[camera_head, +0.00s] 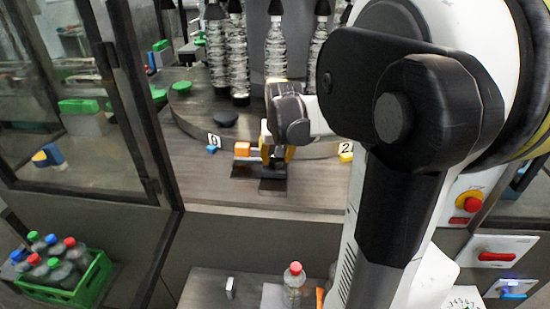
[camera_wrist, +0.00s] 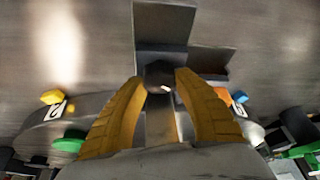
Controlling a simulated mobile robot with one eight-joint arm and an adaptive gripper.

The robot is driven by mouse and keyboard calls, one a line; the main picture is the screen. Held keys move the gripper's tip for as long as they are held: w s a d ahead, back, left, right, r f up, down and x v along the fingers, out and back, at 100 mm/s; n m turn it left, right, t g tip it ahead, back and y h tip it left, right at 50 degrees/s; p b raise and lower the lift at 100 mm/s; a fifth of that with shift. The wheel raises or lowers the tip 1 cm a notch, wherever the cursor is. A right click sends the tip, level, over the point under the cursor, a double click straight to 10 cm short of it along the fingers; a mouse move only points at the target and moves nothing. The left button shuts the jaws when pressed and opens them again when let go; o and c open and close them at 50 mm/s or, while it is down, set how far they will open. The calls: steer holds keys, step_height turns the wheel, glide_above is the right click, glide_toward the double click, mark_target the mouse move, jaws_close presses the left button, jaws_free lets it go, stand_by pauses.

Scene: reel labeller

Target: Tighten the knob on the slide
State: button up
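The slide (camera_wrist: 165,25) is a dark flat plate on the wooden deck, at the top middle of the wrist view. It also shows below my gripper in the head view (camera_head: 272,186). A small black knob (camera_wrist: 160,75) sits at its near end in the wrist view. My gripper (camera_wrist: 162,82) has two yellow fingers, one on each side of the knob, with the tips close to it. I cannot tell whether they touch it. In the head view my gripper (camera_head: 277,155) points down over the slide and hides the knob.
An orange block (camera_head: 242,149) stands left of my gripper, a yellow block (camera_head: 346,157) by the "2" plate to the right. A green crate (camera_head: 85,285) of bottles is at lower left.

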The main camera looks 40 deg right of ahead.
stand_by(0.4)
steer(key=m+g+h+p, duration=0.1)
steer(key=m, duration=0.3)
steer(key=shift+m, duration=0.3)
steer(key=shift+m+g+h+p, duration=0.4)
steer(key=shift+m+g+p, duration=0.45)
steer(key=shift+m, duration=1.45)
steer(key=shift+s+f+g, duration=0.1)
steer(key=shift+g, duration=0.15)
steer(key=o, duration=1.2)
steer(key=v, duration=1.2)
